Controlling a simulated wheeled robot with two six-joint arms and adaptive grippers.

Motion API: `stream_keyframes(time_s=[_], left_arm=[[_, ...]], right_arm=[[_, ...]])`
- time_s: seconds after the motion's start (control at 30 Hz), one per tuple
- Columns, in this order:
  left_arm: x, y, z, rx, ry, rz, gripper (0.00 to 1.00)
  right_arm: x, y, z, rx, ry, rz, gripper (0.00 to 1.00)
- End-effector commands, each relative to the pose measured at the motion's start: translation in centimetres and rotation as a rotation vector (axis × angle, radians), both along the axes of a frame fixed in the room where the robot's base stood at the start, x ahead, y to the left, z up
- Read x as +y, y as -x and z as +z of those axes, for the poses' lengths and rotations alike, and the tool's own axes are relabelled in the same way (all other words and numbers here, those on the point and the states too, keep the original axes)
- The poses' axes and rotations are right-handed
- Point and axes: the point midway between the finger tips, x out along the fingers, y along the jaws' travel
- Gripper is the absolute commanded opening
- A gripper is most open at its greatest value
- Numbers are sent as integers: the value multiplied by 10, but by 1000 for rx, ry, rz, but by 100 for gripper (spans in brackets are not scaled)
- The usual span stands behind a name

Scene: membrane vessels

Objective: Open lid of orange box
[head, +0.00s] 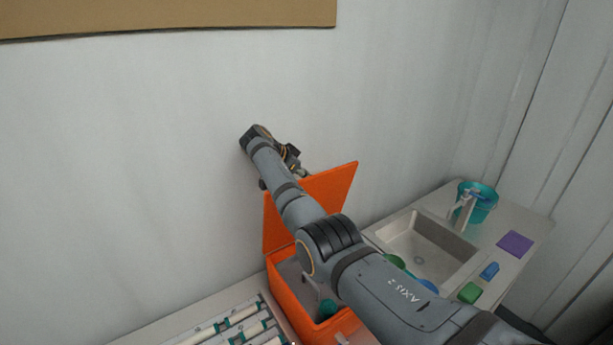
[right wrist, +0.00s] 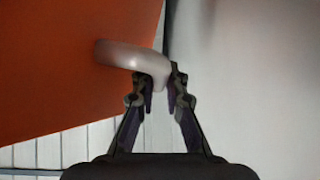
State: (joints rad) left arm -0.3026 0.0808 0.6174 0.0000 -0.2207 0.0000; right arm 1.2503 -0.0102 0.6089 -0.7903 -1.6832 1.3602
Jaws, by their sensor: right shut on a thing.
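The orange box (head: 286,294) stands on the counter in the middle of the head view. Its lid (head: 333,187) is raised and stands roughly upright near the wall. My right arm crosses in front of the box and hides part of both. My right gripper (head: 302,172) is at the lid's upper edge, partly hidden by the arm. In the right wrist view, the right gripper (right wrist: 166,82) is shut on the end of a pale curved handle (right wrist: 125,56), which lies against the orange lid (right wrist: 60,70). My left gripper is not in view.
A sink (head: 425,246) and a teal bucket (head: 478,203) are to the right. A purple pad (head: 515,243), a blue block (head: 489,270) and a green block (head: 469,292) lie on the counter. White membrane vessels (head: 235,322) lie left of the box. The wall is close behind.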

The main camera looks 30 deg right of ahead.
Motion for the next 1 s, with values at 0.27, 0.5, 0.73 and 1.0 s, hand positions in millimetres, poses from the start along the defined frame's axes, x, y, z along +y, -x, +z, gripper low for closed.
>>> stream_keyframes(time_s=[0.27,0.5,0.73,1.0], left_arm=[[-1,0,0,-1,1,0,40],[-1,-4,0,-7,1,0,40],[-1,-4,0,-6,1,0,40],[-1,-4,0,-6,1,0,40]], right_arm=[[1,1,-3,5,-4,0,22],[1,0,-1,2,-3,0,22],[29,3,27,0,-4,4,22],[71,9,69,2,-4,1,22]])
